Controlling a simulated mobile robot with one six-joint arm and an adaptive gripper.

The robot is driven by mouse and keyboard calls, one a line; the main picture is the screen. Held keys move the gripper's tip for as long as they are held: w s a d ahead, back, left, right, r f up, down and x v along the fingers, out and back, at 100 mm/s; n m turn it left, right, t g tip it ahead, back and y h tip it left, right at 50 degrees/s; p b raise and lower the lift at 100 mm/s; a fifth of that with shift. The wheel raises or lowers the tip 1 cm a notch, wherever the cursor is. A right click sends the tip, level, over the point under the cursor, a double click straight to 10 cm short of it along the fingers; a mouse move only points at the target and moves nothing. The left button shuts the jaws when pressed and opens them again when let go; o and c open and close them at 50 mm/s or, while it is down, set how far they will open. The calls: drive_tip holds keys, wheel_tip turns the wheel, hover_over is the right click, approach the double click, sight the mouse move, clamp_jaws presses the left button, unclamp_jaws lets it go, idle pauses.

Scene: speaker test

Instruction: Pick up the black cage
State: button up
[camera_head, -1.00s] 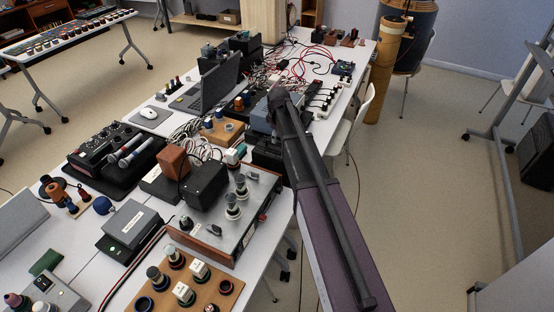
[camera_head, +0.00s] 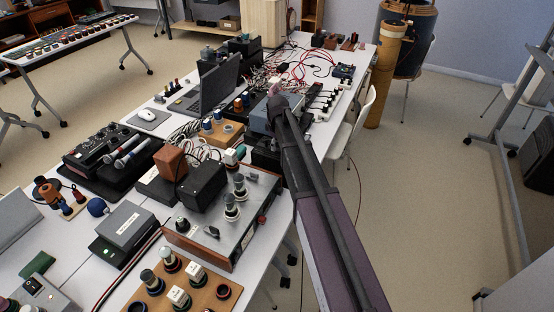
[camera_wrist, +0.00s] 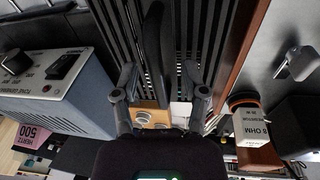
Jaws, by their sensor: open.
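A black slatted body with a rounded black bar, which looks like the black cage (camera_wrist: 212,30), fills the upper middle of the wrist view. My gripper (camera_wrist: 160,78) is open, its two fingers apart with the bar between them in the picture. I cannot tell how far the fingertips are from it or whether they touch. Nothing is seen held. In the head view the end of my arm is over the table, and my fingers cannot be made out there. A dark box beside my arm (camera_head: 266,160) may be the cage; my arm hides part of that area.
In the wrist view a blue-grey tone generator (camera_wrist: 62,92) stands left, and a white 8 ohm block (camera_wrist: 250,126) right. The table also holds a laptop (camera_head: 212,88), a knobbed metal panel box (camera_head: 222,232) and many cables. Open floor lies right of the table.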

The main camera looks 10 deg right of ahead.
clamp_jaws()
idle(0.3)
drive_tip(key=shift+r, duration=0.1)
wheel_tip(320, 180, up, 10)
drive_tip(key=p, duration=1)
idle(0.9)
drive_tip(key=shift+r+p, duration=1.7)
drive_tip(key=shift+p, duration=0.15)
drive_tip(key=shift+r, duration=0.1)
